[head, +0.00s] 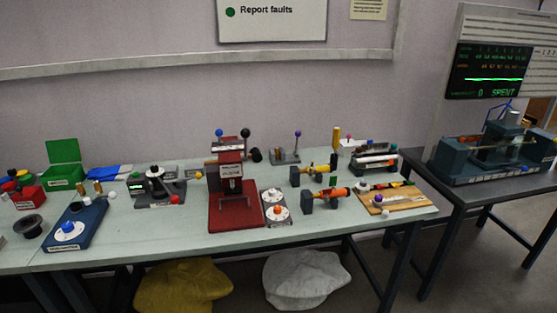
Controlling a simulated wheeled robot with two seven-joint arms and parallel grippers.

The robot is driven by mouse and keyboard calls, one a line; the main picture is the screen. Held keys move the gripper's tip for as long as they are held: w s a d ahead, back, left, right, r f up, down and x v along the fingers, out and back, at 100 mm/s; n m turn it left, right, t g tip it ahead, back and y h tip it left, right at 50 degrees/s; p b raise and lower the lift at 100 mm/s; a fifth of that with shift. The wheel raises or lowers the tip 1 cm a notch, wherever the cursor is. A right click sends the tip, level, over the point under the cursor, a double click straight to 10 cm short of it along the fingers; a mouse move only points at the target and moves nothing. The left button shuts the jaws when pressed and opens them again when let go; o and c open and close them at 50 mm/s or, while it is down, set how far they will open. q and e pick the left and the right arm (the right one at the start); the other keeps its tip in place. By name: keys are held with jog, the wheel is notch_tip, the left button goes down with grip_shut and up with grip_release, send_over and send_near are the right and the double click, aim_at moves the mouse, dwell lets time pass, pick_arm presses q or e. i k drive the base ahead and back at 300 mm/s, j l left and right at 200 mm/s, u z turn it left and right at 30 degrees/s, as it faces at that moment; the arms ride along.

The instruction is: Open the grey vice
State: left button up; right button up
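No object is clearly recognisable as the grey vice at this size. A small grey device (284,157) with an upright rod and a purple ball stands at the back of the long bench. A grey and black device (375,160) stands at the back right of that bench. A larger dark grey machine (500,152) sits on the right table, with a rod lying across it. I cannot tell whether any jaws are open or shut. Neither of my grippers is in view.
The long pale bench (330,231) holds a red press (231,190), two orange-and-yellow tubes on dark stands, a wooden board (393,202), a blue unit (75,231) and a green box (65,173). A screen (488,72) reads "SPENT". A gap separates bench and right table.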

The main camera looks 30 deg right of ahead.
aim_at(298, 133)
jog(key=i+l, duration=0.2)
jog(key=i, duration=0.25)
jog(key=i+l, duration=0.2)
jog(key=i, duration=0.25)
jog(key=i+l, duration=0.15)
jog(key=i, duration=0.25)
